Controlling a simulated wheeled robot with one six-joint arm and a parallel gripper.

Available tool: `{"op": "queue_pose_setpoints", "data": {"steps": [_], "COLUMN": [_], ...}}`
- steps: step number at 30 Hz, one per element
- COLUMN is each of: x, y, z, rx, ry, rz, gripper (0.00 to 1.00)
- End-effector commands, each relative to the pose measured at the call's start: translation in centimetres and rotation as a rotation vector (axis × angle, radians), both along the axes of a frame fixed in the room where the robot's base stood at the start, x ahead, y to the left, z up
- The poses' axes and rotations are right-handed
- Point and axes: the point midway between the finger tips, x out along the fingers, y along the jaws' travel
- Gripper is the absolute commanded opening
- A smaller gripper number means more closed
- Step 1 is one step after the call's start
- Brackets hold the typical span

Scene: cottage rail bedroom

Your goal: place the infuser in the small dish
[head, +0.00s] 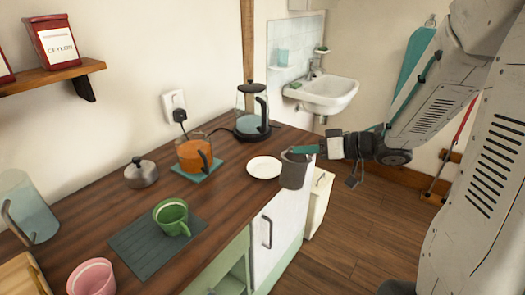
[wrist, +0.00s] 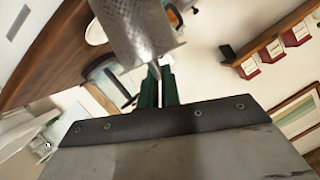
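The infuser (head: 293,171) is a grey mesh cup, right of the small dish near the counter's edge in the head view. It looks roughly upright there. My gripper (head: 300,150) reaches in from the right, its teal fingers at the infuser's top. In the wrist view my gripper (wrist: 158,75) has its fingers close together on a thin grey handle of the perforated infuser (wrist: 137,30). The small dish (head: 263,167) is a white round plate on the wooden counter and looks empty; part of it shows in the wrist view (wrist: 96,34).
The counter (head: 220,160) holds an orange teapot (head: 193,155) on a teal mat, a glass kettle (head: 252,110), a lidded pot (head: 141,174), a green mug (head: 171,216) on a dark mat and a pink cup (head: 91,278). A sink (head: 322,94) is behind.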

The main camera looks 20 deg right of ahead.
Motion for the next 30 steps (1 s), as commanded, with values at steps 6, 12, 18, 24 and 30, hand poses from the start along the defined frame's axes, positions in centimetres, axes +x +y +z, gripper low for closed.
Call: {"op": "queue_pose_setpoints", "data": {"steps": [6,12,18,24,30], "x": [5.4,10.1,12.5,14.0,14.0], "y": [2.0,3.6,4.3,4.9,4.8], "z": [-0.6,-1.1,-1.3,-1.4,-4.6], "rx": [0.0,0.0,0.0,0.0,0.001], "ry": [0.0,0.0,-0.001,-0.001,0.004], "rz": [0.007,0.005,0.001,0.002,0.0], "gripper": [0.0,0.0,0.0,0.0,0.0]}}
